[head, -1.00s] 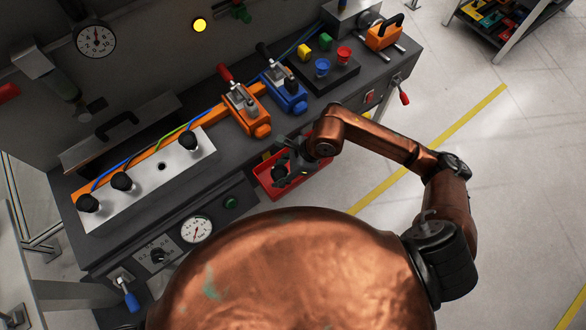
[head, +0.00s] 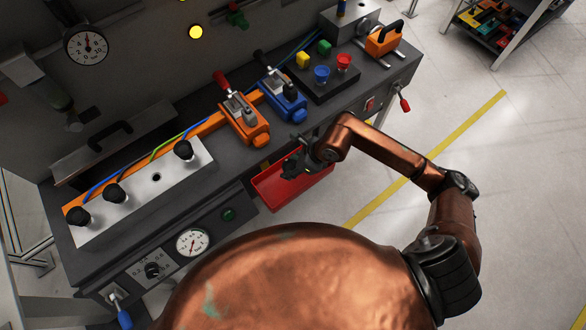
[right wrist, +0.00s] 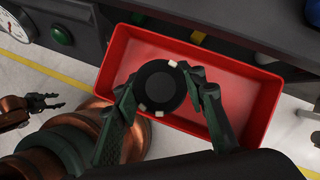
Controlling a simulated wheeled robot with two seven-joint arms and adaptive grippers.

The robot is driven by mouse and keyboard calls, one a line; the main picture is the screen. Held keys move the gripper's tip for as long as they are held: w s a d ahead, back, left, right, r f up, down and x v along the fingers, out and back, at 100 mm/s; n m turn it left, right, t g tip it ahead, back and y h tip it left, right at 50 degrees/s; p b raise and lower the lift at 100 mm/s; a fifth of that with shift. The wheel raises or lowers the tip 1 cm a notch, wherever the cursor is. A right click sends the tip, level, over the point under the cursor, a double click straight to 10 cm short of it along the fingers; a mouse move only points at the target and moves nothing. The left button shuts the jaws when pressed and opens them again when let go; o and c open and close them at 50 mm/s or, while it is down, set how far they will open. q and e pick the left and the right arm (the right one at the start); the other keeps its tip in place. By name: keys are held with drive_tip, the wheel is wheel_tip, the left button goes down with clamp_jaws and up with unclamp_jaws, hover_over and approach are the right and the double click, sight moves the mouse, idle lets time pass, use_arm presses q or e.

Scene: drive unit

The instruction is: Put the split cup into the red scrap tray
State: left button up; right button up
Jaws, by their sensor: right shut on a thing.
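The split cup (right wrist: 160,87) is a round black piece with pale marks on its rim. My right gripper (right wrist: 163,98) is shut on it, with a dark green finger on each side. In the right wrist view both are in front of the red scrap tray (right wrist: 262,100); the gap to its floor is hard to judge. In the head view my right gripper (head: 293,166) is over the upper part of the tray (head: 290,197), and the cup is hard to make out. My left gripper (right wrist: 45,103) shows only in the right wrist view, open and apart from the tray.
The tray is at the bench's front edge. A pale plate (head: 128,208) carries several black knob-like cups and has one bare hole. Orange (head: 243,122) and blue (head: 284,99) lever units stand behind the tray. The floor (head: 475,170) to the right is clear.

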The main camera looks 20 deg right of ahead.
drive_tip(key=f, duration=0.1)
drive_tip(key=w+d, duration=0.1)
drive_tip(key=f, duration=0.1)
drive_tip(key=shift+w+d+f, duration=0.3)
drive_tip(key=shift+f, duration=0.05)
drive_tip(key=f, duration=0.2)
drive_tip(key=f+b, duration=0.1)
drive_tip(key=shift+w+d+f, duration=0.15)
drive_tip(key=shift+d+f, duration=0.05)
drive_tip(key=shift+f, duration=0.15)
drive_tip(key=o, duration=1.2)
drive_tip(key=p+v, duration=0.1)
drive_tip(key=v, duration=1.1)
drive_tip(key=shift+p, duration=0.3)
